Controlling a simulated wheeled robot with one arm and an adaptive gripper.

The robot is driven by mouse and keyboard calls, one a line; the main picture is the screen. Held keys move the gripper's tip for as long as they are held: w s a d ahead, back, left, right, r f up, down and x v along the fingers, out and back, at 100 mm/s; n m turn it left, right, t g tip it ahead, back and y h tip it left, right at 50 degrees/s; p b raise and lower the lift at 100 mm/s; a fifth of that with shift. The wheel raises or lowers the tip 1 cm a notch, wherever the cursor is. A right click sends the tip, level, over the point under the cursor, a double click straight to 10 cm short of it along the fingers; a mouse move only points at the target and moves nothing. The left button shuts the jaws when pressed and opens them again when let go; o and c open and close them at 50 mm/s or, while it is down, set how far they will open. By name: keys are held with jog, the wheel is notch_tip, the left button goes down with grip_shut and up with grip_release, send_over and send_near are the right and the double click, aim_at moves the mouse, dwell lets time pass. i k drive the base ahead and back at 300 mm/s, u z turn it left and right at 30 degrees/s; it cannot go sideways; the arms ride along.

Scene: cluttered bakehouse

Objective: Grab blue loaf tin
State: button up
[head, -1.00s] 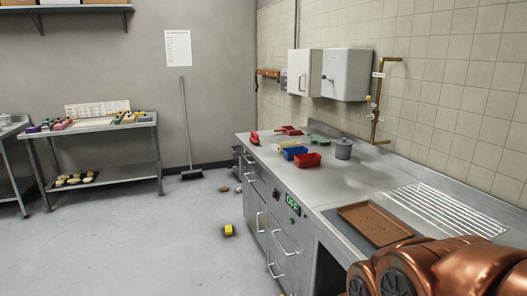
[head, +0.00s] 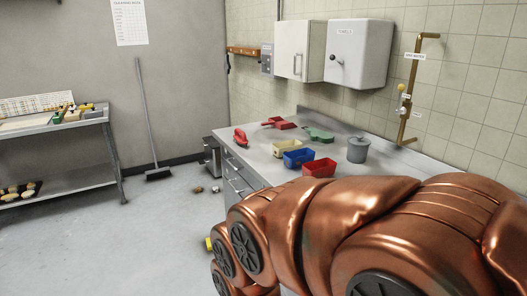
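The blue loaf tin (head: 298,157) sits on the steel counter (head: 262,168), between a cream tin (head: 288,147) behind it and a red tin (head: 319,168) in front of it to the right. It looks upright and is in plain view. My copper-coloured arm fills the lower right of the head view, on the near side of the tins. My gripper is not in view.
A grey lidded pot (head: 358,150) stands right of the tins. A green item (head: 319,134), a red scoop (head: 280,123) and another red item (head: 241,137) lie farther back. A broom (head: 148,120) leans on the wall. Small objects and a yellow item (head: 208,244) are on the floor.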

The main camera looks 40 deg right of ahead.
aim_at(299, 158)
jog(key=z, duration=0.1)
jog(key=i, duration=1.6)
jog(key=z, duration=0.25)
